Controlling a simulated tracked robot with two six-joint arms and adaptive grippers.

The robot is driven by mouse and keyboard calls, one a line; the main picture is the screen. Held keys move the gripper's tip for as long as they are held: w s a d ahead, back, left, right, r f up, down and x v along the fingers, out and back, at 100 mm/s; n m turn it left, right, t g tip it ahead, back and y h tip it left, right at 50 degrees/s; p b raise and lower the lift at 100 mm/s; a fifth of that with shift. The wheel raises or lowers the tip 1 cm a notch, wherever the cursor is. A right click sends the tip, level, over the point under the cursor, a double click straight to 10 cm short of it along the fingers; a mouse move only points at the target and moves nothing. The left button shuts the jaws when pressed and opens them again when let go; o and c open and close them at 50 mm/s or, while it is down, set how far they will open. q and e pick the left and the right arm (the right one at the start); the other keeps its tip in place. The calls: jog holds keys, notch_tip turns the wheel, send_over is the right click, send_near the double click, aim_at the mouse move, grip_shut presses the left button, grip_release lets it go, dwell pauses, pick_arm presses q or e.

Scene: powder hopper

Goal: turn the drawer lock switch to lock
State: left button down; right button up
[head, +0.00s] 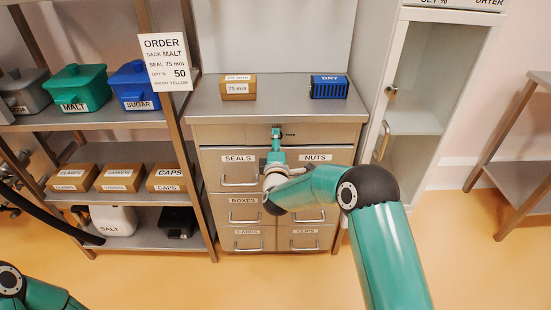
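A box labelled 75 mm (238,88) and a blue DRY box (328,87) stand on the worktop. Drawers with handles lie below the switch, partly behind my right arm. A shelf rack (110,118) with bins stands left, a glass-door dryer cabinet (425,90) right.

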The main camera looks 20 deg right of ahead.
jog(key=v, duration=1.1)
jog(key=shift+s, duration=0.1)
jog(key=s+d+g+p, duration=0.2)
jog(key=d+p, duration=0.3)
jog(key=p, duration=0.1)
jog(key=s+f+m+g+y+p, duration=0.2)
jog(key=s+f+g+y+p, duration=0.15)
jog(key=s+f, duration=0.4)
jog(key=s+a+f+m+g+y, duration=0.1)
jog(key=s+a+f+m+g, duration=0.2)
jog(key=s+m, duration=0.2)
jog(key=s+a+f+m+g+y+p, duration=0.1)
jog(key=s+a+f+m+g+y, duration=0.1)
jog(key=s, duration=0.9)
jog(key=s+a+f+m+g+y+p, duration=0.1)
jog(key=s+a+f+m+g+y, duration=0.1)
jog(key=s+a+f+m+g, duration=0.2)
jog(key=shift+s+a+f+m+g, duration=0.2)
jog(key=shift+s+a+m+g, duration=0.9)
jog(key=shift+s+m, duration=0.95)
